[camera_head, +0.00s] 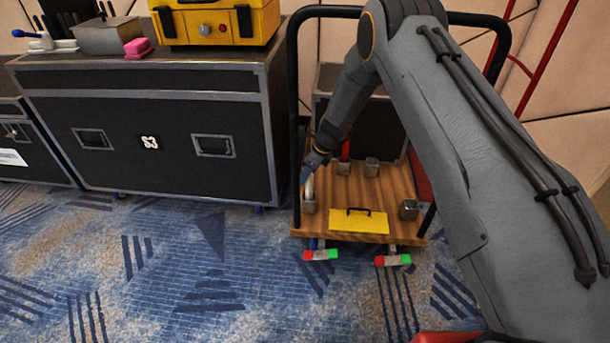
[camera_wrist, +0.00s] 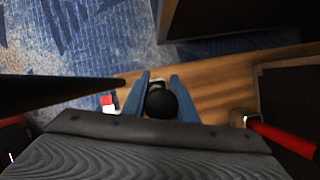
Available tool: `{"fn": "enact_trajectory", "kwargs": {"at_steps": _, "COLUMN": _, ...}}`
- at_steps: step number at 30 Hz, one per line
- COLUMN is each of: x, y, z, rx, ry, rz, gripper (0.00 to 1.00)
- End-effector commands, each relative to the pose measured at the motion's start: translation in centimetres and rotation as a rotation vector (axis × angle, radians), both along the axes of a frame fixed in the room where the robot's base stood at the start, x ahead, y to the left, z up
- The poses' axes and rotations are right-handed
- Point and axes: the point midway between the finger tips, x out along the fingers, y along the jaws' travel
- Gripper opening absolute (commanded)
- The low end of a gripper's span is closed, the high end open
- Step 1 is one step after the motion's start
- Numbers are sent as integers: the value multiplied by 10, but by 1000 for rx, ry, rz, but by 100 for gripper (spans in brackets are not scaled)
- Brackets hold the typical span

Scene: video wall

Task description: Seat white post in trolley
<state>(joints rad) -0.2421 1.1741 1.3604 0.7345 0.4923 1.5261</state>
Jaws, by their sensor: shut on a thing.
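The white post (camera_head: 308,184) stands roughly upright at the front left corner of the trolley's wooden deck (camera_head: 370,194). Its lower end meets a grey metal socket (camera_head: 309,204); I cannot tell how deep it sits. My gripper (camera_head: 311,166), with blue fingers, is shut on the post near its upper part. In the wrist view the gripper (camera_wrist: 160,84) has its fingers on either side of a round black top (camera_wrist: 160,102), which hides most of the post below.
The trolley's black tube frame (camera_head: 294,110) rises close left of my gripper. A black flight case (camera_head: 150,135) stands left.

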Motion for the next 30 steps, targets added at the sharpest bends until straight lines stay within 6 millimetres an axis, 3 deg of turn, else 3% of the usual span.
{"fn": "enact_trajectory", "kwargs": {"at_steps": 11, "x": 0, "y": 0, "z": -2, "rx": 1, "ry": -1, "rz": 0, "gripper": 0}}
{"fn": "enact_trajectory", "kwargs": {"at_steps": 12, "x": 0, "y": 0, "z": -2, "rx": 1, "ry": -1, "rz": 0, "gripper": 32}}
{"fn": "enact_trajectory", "kwargs": {"at_steps": 15, "x": 0, "y": 0, "z": -2, "rx": 0, "ry": -1, "rz": 0, "gripper": 48}}
{"fn": "enact_trajectory", "kwargs": {"at_steps": 21, "x": 0, "y": 0, "z": -2, "rx": 0, "ry": 0, "rz": 0, "gripper": 48}}
{"fn": "enact_trajectory", "kwargs": {"at_steps": 24, "x": 0, "y": 0, "z": -3, "rx": -1, "ry": 1, "rz": 0, "gripper": 64}}
{"fn": "enact_trajectory", "kwargs": {"at_steps": 30, "x": 0, "y": 0, "z": -3, "rx": 0, "ry": 0, "rz": 0, "gripper": 66}}
